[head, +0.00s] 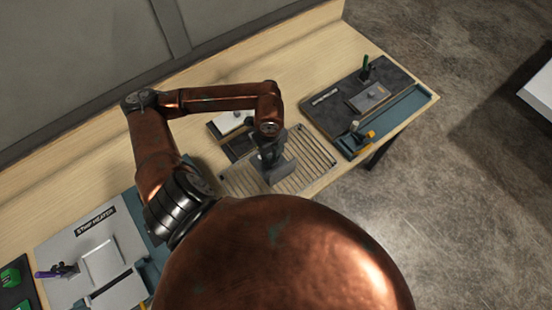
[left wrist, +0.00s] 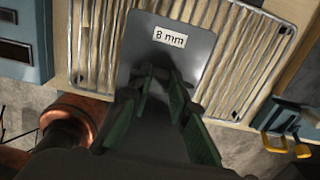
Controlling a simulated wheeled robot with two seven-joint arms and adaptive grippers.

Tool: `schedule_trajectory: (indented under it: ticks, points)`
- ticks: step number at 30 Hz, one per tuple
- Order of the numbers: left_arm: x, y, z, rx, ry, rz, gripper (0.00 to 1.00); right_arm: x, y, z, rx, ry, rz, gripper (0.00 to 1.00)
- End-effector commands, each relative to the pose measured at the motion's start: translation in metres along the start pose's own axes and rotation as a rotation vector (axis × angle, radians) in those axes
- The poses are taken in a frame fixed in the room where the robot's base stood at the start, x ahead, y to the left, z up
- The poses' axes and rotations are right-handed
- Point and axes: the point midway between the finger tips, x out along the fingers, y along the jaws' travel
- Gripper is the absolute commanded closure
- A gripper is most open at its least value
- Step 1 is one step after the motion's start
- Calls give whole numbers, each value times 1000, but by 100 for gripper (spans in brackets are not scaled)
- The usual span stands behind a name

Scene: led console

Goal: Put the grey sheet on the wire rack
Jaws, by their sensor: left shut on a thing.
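The grey sheet (head: 281,172) is in my left gripper (head: 268,158), over the wire rack (head: 313,158). In the left wrist view the sheet (left wrist: 196,62) shows a white label reading "8 mm". The fingers of my left gripper (left wrist: 160,85) are shut on its near part. The slats and metal frame of the rack (left wrist: 243,55) show behind and on both sides of the sheet. I cannot tell whether the sheet touches the rack. My right gripper is not in view.
To the right is a dark board with a grey plate (head: 369,97), a green-handled tool (head: 366,70) and a blue tray edge with a yellow-handled tool (head: 366,139). A strip heater (head: 62,252) is at lower left. A pale block (head: 229,121) lies behind the rack.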

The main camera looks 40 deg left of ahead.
Motion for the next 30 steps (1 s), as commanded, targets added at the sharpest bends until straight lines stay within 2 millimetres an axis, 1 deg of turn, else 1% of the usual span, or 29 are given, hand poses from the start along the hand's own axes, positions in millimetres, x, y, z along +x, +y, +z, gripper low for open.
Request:
schedule_trajectory:
  ticks: [1,3,7,14,21,30]
  points:
    - [10,-6,2,-2,4,6,100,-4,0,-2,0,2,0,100]
    - [22,-15,7,-2,4,5,100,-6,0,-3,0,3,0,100]
    - [39,-27,14,0,3,3,100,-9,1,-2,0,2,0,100]
    - [52,-35,19,1,2,3,100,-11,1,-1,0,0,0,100]
    - [81,-36,20,1,3,3,100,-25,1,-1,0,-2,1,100]
    - [86,-36,20,2,2,2,100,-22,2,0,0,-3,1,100]
